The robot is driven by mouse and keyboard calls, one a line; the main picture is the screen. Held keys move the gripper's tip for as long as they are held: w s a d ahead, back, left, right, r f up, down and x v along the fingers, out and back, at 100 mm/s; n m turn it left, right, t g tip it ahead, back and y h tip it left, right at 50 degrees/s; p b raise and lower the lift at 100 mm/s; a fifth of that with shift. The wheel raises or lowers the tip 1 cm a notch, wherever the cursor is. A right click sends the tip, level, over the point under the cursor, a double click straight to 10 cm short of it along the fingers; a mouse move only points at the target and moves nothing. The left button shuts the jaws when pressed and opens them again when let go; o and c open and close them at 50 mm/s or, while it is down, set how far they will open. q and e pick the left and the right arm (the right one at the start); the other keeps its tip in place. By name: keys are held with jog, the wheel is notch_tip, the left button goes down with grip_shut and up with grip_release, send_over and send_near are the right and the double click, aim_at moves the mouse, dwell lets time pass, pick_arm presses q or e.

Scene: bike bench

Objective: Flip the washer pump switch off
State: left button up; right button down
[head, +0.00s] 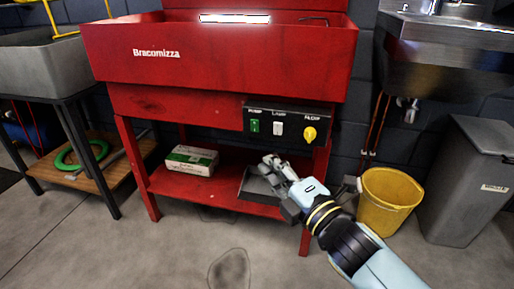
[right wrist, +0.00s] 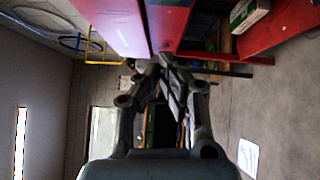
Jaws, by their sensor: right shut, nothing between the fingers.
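The red parts washer (head: 220,55) stands in the middle of the head view. Its dark control panel (head: 293,120) carries a green switch (head: 254,126) at the left, under a small label that seems to read pump. A white switch (head: 278,129) sits beside it, and a yellow knob (head: 310,134) at the right. Whether the green switch is on or off is too small to tell. My right gripper (head: 270,164) is below the panel, apart from the switches, shut and empty. It also shows in the right wrist view (right wrist: 166,62). My left gripper is not in view.
A green and white box (head: 192,160) and a grey tray (head: 258,184) are on the washer's lower shelf. A yellow bucket (head: 387,198) and a grey bin (head: 464,185) stand at the right. A steel sink (head: 445,50) hangs above them. The floor in front is open.

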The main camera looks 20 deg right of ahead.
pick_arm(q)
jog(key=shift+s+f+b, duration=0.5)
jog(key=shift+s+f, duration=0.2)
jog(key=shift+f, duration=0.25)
pick_arm(e)
jog(key=shift+w+f, duration=0.4)
jog(key=shift+w, duration=0.05)
send_near(252, 131)
jog(key=w+a+r, duration=0.2)
jog(key=w+a, duration=0.1)
jog(key=a, duration=0.3)
jog(key=w+d, duration=0.1)
jog(key=w+d+r+b, duration=0.1)
jog(key=w, duration=0.1)
jog(key=shift+d, duration=0.4)
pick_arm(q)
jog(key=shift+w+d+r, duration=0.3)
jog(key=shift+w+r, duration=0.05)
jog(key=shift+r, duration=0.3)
